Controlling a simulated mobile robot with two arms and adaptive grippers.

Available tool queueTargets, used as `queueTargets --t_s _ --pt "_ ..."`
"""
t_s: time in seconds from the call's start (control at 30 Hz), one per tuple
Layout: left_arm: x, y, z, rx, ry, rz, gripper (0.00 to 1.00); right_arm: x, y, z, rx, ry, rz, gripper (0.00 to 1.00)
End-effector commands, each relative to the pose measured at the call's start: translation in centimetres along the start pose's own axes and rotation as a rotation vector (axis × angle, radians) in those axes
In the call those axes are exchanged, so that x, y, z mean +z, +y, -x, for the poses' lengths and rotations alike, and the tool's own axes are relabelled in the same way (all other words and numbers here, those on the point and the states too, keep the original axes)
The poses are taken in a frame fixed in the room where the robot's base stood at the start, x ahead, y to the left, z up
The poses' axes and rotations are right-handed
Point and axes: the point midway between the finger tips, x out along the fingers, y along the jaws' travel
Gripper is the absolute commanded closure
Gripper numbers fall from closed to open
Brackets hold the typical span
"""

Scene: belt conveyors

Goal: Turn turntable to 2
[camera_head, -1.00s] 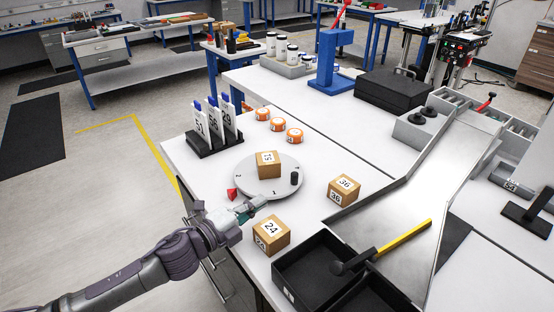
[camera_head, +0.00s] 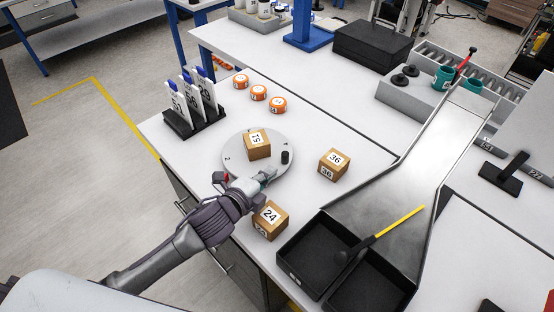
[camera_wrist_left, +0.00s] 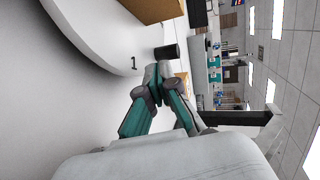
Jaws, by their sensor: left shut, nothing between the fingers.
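The round grey turntable (camera_head: 235,150) carries a cardboard box (camera_head: 257,144) and a short black knob (camera_head: 285,157) near its right edge. The digit 2 shows at its left edge in the head view; the digit 1 shows in the left wrist view. A small red marker (camera_head: 226,177) sits by the front-left edge. My left gripper (camera_head: 270,175) is shut and empty at the front edge of the turntable. In the left wrist view its fingertips (camera_wrist_left: 158,72) are close to the knob (camera_wrist_left: 167,52); I cannot tell if they touch. My right gripper is out of view.
Boxes marked 24 (camera_head: 269,219) and 36 (camera_head: 333,164) stand right of the gripper. Black trays (camera_head: 285,262) and a metal chute (camera_head: 405,185) lie farther right. Orange-and-white discs (camera_head: 259,93) and a numbered card holder (camera_head: 190,126) are behind.

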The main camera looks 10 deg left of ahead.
Motion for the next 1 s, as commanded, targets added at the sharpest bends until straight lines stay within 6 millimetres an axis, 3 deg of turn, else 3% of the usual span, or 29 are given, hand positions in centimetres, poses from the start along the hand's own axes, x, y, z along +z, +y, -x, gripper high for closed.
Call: queueTargets --t_s 0.1,0.3,0.77,1.0 --pt "-0.1 -0.9 -1.9 -0.001 0.001 0.002 1.0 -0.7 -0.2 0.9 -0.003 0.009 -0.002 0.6" --pt "-0.1 -1.2 -3.7 -0.001 0.001 0.0 1.0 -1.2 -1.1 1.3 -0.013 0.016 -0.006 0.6" --pt "-0.1 -1.2 -4.1 -0.001 -0.004 0.003 1.0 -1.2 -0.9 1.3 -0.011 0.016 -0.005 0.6" --pt "-0.6 -1.5 -5.3 -0.002 -0.125 0.047 1.0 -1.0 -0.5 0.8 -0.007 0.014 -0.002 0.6"
